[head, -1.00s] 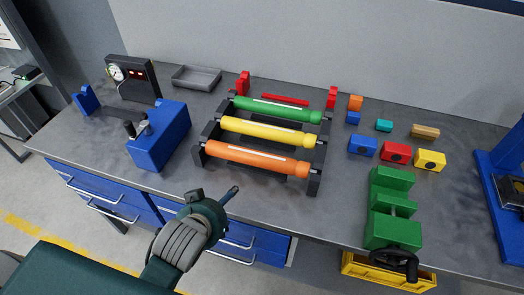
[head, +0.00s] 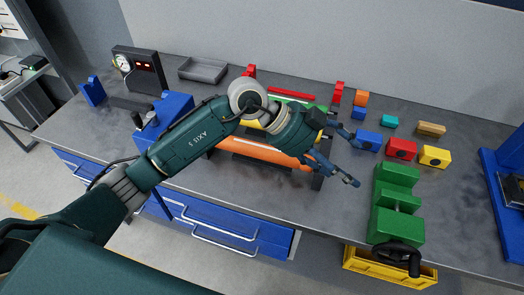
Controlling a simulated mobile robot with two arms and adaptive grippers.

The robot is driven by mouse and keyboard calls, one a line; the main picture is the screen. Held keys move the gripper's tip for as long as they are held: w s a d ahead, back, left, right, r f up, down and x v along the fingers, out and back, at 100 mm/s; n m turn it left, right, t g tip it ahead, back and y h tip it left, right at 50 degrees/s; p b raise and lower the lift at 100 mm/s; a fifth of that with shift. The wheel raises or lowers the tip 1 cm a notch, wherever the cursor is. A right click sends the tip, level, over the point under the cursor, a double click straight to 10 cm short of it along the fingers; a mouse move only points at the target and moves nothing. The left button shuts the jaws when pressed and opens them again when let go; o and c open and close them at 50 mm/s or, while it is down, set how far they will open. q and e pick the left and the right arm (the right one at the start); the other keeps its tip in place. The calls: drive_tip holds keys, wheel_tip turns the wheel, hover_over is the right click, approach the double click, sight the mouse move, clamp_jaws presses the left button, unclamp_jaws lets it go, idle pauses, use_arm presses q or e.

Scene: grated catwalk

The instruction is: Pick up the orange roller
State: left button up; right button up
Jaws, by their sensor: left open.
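The orange roller (head: 262,152) lies in the front row of a black rack (head: 318,183) on the grey workbench. Its middle and left parts show; my left arm and hand cover some of it, mostly towards its right end. My left gripper (head: 350,160) is open and empty, with its fingers spread over the right end of the rack and pointing right. I cannot tell its height above the rack. My right gripper is not in view.
The green roller (head: 308,103) and the yellow roller behind are mostly hidden by my arm. A blue vise-like block (head: 175,108) stands left of the rack. A green vise (head: 396,205) and several small coloured blocks (head: 400,148) are to the right. The bench front is clear.

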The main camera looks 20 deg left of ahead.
use_arm(q)
drive_tip(key=w+a+f+n+y, duration=0.2)
drive_tip(key=w+a+y, duration=0.1)
drive_tip(key=a, duration=0.4)
drive_tip(key=w+a+f+n+y, duration=0.1)
drive_tip(key=w+a+f+y, duration=0.15)
drive_tip(key=a, duration=0.45)
drive_tip(key=n+y, duration=0.3)
drive_tip(key=y, duration=0.2)
approach(260, 150)
drive_tip(key=shift+t, duration=0.4)
drive_tip(key=f, duration=0.1)
drive_tip(key=f+p, duration=0.1)
drive_tip(key=f, duration=0.3)
drive_tip(key=shift+a+f+p, duration=0.1)
drive_tip(key=shift+a+p, duration=0.2)
drive_tip(key=shift+a, duration=0.1)
drive_tip(key=f+p, duration=0.1)
drive_tip(key=f, duration=0.1)
drive_tip(key=w+f+p, duration=0.1)
drive_tip(key=f+p, duration=0.1)
drive_tip(key=f, duration=0.1)
drive_tip(key=shift+d+f, duration=0.15)
drive_tip(key=shift+w+f, duration=0.1)
drive_tip(key=shift+f, duration=0.1)
drive_tip(key=c, duration=1.6)
drive_tip(key=shift+w+r+h, duration=0.1)
drive_tip(key=shift+h, duration=0.15)
drive_tip(key=shift+c, duration=1)
